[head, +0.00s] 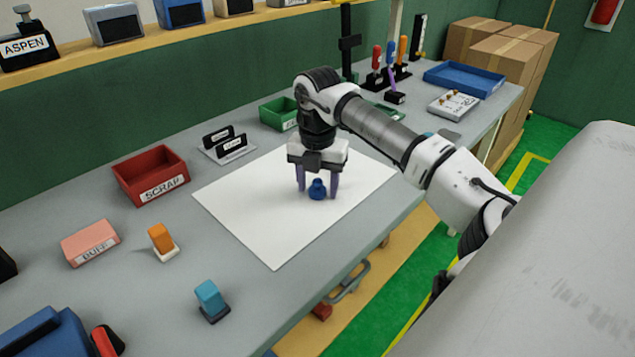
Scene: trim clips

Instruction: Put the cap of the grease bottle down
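A small blue cap-like piece (317,191) with a narrower top stands upright on the white sheet (270,235) on the grey bench. I take it for the cap. My gripper (318,189) points straight down over it, with one purple finger on each side. The fingers are spread wider than the piece, and a narrow gap shows on both sides of it. The piece appears to rest on the sheet, though contact under it is hard to make out. I cannot pick out the grease bottle in this view.
A red SCRAP bin (151,176), labelled plates (226,146) and a green bin (279,114) stand behind the sheet. A pink BUFF block (90,243), an orange block (161,239) and a teal block (211,299) are at left. Much of the sheet is clear.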

